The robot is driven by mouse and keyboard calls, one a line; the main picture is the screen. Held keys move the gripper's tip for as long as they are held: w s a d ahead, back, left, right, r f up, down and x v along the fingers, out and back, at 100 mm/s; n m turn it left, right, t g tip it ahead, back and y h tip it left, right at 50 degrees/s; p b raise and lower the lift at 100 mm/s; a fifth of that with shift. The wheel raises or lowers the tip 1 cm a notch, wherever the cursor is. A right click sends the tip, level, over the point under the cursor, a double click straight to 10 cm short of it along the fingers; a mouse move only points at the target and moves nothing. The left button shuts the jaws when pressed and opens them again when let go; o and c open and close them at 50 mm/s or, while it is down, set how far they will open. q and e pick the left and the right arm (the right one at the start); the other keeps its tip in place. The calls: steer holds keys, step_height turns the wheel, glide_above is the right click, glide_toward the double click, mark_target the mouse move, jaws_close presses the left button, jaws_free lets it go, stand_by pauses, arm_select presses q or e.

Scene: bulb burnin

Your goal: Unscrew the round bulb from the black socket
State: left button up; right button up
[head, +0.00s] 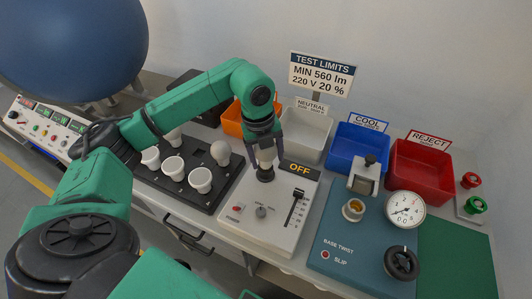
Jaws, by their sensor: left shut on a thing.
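My left gripper (264,140) points down over the black socket (264,174) on the white OFF panel. It is shut on the round bulb (265,157), which is mostly hidden between the fingers. The bulb is upright, at or just above the socket; I cannot tell whether its base is still inside. My right gripper is not in view.
A black tray (184,197) with white cups and bulbs stands left of the panel. Orange, white, blue (356,146) and red (421,171) bins line the back. A teal base-twist tester (340,240) with a gauge (405,211) is at right. A green mat (455,262) lies bare.

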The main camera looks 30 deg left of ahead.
arm_select(q)
steer(key=n, duration=0.6)
steer(key=shift+s+d+r+n+t+y+p, duration=0.1)
steer(key=shift+s+d+n+t+y+p, duration=0.05)
steer(key=shift+d+n+t+y+p, duration=0.2)
steer(key=n, duration=0.4)
steer(key=shift+a+y+p, duration=0.25)
steer(key=shift+p, duration=0.05)
steer(key=n, duration=0.3)
steer(key=shift+a+n+y, duration=0.1)
steer(key=shift+n+y, duration=0.2)
steer(key=shift+n, duration=0.05)
steer(key=o, duration=1.2)
steer(key=shift+o, duration=0.2)
steer(key=shift+s, duration=0.1)
